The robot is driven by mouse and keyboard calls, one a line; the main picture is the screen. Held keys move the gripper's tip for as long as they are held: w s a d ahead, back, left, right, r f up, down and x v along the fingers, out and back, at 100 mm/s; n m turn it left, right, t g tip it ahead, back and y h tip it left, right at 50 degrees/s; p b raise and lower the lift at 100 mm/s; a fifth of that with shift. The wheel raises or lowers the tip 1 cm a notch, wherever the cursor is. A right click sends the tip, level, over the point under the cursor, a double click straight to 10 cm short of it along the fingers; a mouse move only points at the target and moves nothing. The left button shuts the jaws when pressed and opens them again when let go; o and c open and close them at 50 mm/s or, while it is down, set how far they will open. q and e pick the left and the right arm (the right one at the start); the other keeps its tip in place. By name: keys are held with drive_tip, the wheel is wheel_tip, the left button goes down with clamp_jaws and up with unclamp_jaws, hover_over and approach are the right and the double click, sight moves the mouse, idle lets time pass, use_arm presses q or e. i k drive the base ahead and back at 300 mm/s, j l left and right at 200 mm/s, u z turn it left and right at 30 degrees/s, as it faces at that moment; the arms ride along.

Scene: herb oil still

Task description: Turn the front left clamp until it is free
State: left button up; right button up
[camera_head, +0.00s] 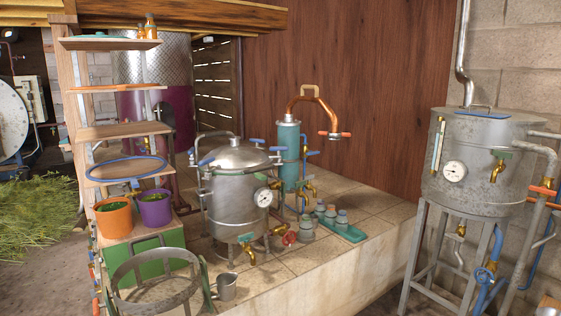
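The steel still pot (232,205) stands on the tiled ledge with its domed lid (236,156) on. Clamps sit around the lid rim. One with a blue handle (206,162) is at the front left of the rim, lying against the lid edge. Its exact seating is too small to tell. More blue handles show at the back right of the lid (257,142). Neither of my grippers shows in the head view.
A teal condenser (290,158) with a copper arm stands behind the pot. Jars stand on a green tray (345,231) to its right. A shelf rack (119,131) with pots is close on the left. A round metal basket (157,293) and metal mug (227,286) are in front.

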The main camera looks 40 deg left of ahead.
sight(208, 173)
drive_tip(key=i+l, duration=0.1)
drive_tip(key=i, duration=0.75)
drive_tip(key=i+l+z, duration=0.1)
drive_tip(key=i, duration=0.7)
